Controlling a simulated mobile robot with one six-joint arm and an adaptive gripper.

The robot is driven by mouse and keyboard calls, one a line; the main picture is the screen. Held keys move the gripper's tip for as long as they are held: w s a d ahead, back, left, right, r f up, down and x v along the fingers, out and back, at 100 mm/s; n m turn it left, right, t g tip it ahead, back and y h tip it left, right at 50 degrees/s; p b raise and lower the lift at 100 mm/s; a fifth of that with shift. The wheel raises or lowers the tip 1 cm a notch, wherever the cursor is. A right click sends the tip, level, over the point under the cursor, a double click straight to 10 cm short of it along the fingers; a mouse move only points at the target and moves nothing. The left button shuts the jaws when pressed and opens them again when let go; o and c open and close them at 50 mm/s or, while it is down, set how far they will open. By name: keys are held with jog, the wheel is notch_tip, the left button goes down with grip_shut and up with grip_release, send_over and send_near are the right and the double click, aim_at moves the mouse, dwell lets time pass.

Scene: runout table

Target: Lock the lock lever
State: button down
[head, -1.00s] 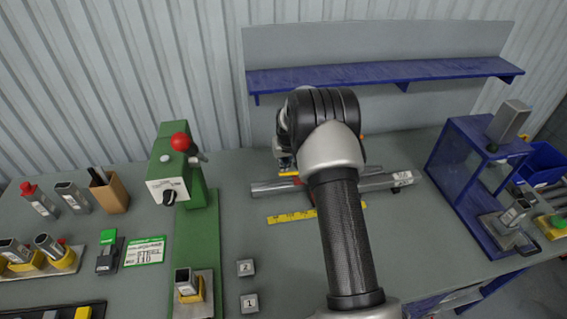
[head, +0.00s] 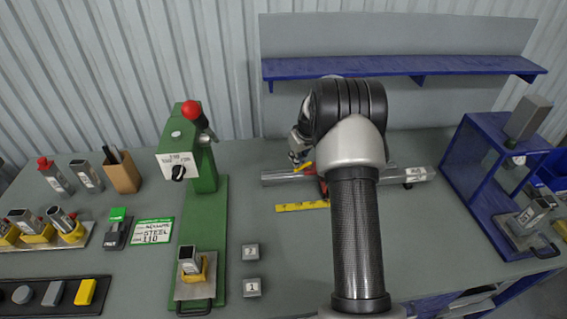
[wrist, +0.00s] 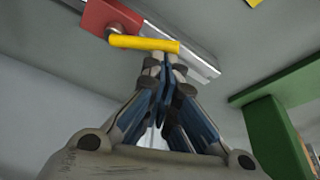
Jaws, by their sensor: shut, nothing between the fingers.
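The lock lever, a yellow bar (wrist: 150,44), juts sideways from a red block (wrist: 104,16) on a grey metal rail (wrist: 205,66) in the wrist view. My gripper (wrist: 166,60) is shut and empty. Its fingertips are at the free end of the lever; I cannot tell whether they touch it. In the head view the rail (head: 402,175) lies across the back of the table, the lever (head: 303,168) shows as a small yellow piece, and my arm hides much of the red block. My gripper (head: 298,156) is partly hidden there too.
A green press (head: 200,180) with a red knob stands left of the rail. A yellow scale strip (head: 300,206) lies in front of the rail. A blue frame (head: 480,150) stands at the right. The tabletop between the press and my arm is mostly clear.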

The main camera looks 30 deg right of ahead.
jog(key=n+b, duration=0.1)
jog(key=s+n, duration=0.1)
jog(key=shift+s+d+f+n+y+b, duration=0.2)
jog(key=shift+n+y+b, duration=0.1)
jog(key=shift+y+b, duration=0.1)
jog(key=shift+s+d+r+b, duration=0.15)
jog(key=shift+s+b, duration=0.2)
jog(key=shift+s, duration=0.2)
jog(key=shift+w, duration=0.15)
jog(key=shift+w+d, duration=0.5)
jog(key=shift+r, duration=0.1)
